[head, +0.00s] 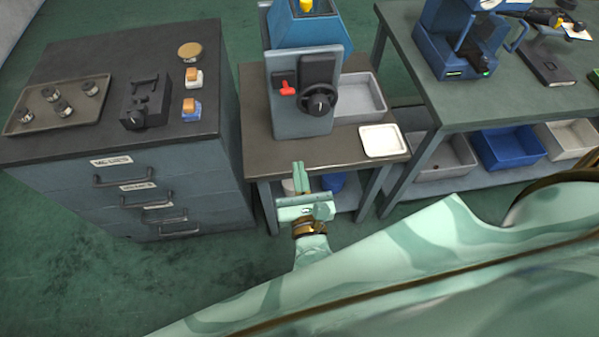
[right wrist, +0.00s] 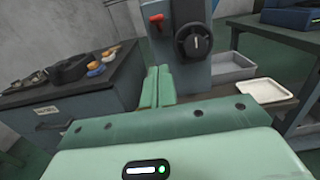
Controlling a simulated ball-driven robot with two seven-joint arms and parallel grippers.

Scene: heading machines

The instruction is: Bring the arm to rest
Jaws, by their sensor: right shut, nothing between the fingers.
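My right gripper (head: 299,178) is in front of the small middle table (head: 290,157), near its front edge in the head view. Its two fingers are together with nothing between them. In the right wrist view the closed fingers (right wrist: 157,87) point toward the blue-grey machine panel (right wrist: 184,66) with a black knob and a red lever. The gripper is apart from the machine. My left gripper does not show in either view.
A drawer cabinet (head: 132,188) at left bears a tray (head: 22,123) of small metal parts. The middle table holds the panel (head: 301,118), a grey bin (head: 372,98) and a white tray (head: 382,141). A green workbench (head: 490,103) stands right. Open floor lies below the cabinet.

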